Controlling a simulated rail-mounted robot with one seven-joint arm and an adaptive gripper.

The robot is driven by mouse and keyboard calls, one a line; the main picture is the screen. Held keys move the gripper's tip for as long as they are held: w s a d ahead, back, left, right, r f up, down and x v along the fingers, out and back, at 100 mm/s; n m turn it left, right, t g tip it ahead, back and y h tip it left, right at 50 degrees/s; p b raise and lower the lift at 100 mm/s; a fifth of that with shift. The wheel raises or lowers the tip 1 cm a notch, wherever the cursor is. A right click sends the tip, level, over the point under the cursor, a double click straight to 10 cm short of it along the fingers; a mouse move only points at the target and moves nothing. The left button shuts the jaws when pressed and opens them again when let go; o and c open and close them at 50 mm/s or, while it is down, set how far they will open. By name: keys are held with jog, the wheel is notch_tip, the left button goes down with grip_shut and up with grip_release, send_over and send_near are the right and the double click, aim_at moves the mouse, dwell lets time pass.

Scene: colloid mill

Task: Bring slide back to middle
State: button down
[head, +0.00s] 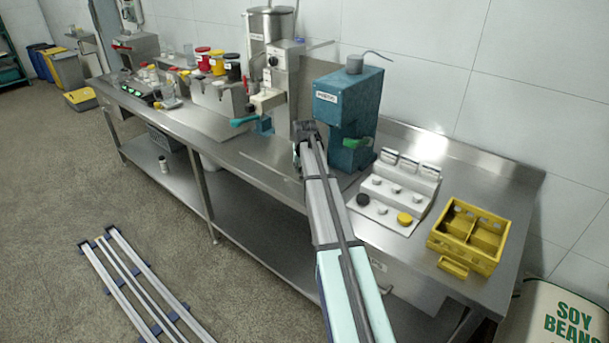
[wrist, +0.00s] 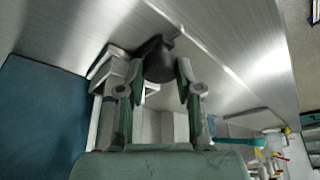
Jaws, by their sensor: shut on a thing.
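My gripper (wrist: 157,72) is shut on a dark round knob (wrist: 160,58) in the wrist view, with one finger on each side of it. The knob sits in front of a pale grey block (wrist: 108,74), which appears to be the slide; where along its travel it stands cannot be told. In the head view my arm reaches up to the steel mill (head: 285,85), beside the blue machine housing (head: 345,105). My fingers and the knob are hidden there behind my arm. The blue housing also fills the left of the wrist view (wrist: 38,115).
A white panel with caps (head: 395,200) and a yellow crate (head: 470,236) stand on the right of the steel bench (head: 505,185). Jars with coloured lids (head: 217,62) stand at left.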

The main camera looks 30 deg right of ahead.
jog(key=w+a, duration=0.1)
jog(key=w, duration=0.2)
jog(key=w+a, duration=0.1)
jog(key=w, duration=0.2)
jog(key=w+a+b, duration=0.1)
jog(key=w+a, duration=0.1)
jog(key=w, duration=0.1)
jog(key=shift+w+a, duration=0.1)
jog(key=c, duration=1.1)
grip_release()
jog(key=shift+o, duration=0.2)
jog(key=v, duration=1.2)
